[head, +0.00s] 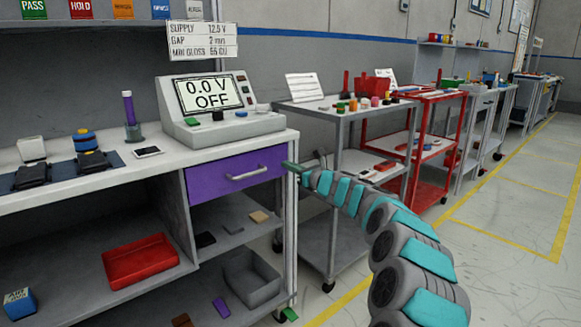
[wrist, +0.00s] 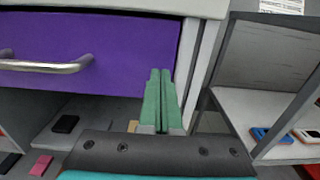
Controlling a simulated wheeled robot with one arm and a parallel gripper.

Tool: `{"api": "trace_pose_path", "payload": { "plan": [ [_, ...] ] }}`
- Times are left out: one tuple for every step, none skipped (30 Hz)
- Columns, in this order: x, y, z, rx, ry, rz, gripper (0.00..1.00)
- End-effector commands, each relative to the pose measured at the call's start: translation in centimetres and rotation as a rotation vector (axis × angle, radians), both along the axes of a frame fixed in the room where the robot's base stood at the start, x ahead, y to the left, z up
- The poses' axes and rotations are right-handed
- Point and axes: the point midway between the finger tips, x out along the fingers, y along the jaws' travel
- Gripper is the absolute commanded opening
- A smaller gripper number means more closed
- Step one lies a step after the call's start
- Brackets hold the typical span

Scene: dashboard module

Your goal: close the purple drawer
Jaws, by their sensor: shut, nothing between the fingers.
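The purple drawer (head: 215,181) sits under the right end of the white workbench top, with a silver bar handle (head: 247,174) on its front. Its front looks about flush with the bench, and no open gap shows above it. In the wrist view the purple front (wrist: 115,45) fills the upper left, with the handle (wrist: 50,66) at far left. My gripper (head: 290,166) has green fingers, closed together and empty. In the wrist view the fingers (wrist: 159,75) overlap the drawer's right edge, to the right of the handle. I cannot tell whether they touch it.
The white workbench (head: 110,178) carries a power supply (head: 215,110) reading 0.0 V OFF. Below, shelves hold a red tray (head: 140,260) and a grey bin (head: 250,280). A grey cart (head: 335,160) stands close to the right. Open floor lies further right.

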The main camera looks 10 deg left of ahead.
Motion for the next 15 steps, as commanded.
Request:
{"api": "trace_pose_path", "payload": {
  "plan": [
    [-0.1,-0.1,0.9,0.008,-0.009,-0.004,0.00],
    [-0.2,-0.3,0.9,0.008,-0.009,-0.004,0.00],
    [-0.4,-0.7,0.9,0.010,-0.009,-0.004,0.00],
    [-0.5,-1.1,0.9,0.010,-0.009,-0.004,0.00],
    [-0.7,-1.4,1.0,0.010,-0.009,-0.004,0.00],
    [-0.9,-1.9,0.9,0.011,-0.011,-0.004,0.00],
    [-1.1,-2.3,0.8,0.009,-0.010,-0.004,0.00],
    [-1.3,-2.7,0.7,0.009,-0.007,-0.004,0.00],
    [-1.6,-3.3,0.5,0.008,-0.004,-0.004,0.00],
    [-1.8,-3.7,0.4,0.008,-0.003,-0.003,0.00],
    [-2.1,-4.1,0.4,0.008,-0.004,-0.003,0.00],
    [-2.4,-4.6,0.6,0.008,-0.005,-0.003,0.00],
    [-2.7,-4.9,0.6,0.008,-0.005,-0.003,0.00],
    [-2.9,-5.2,0.6,0.008,-0.005,-0.003,0.00],
    [-3.3,-5.6,0.4,0.007,-0.004,-0.001,0.00]
  ]
}}
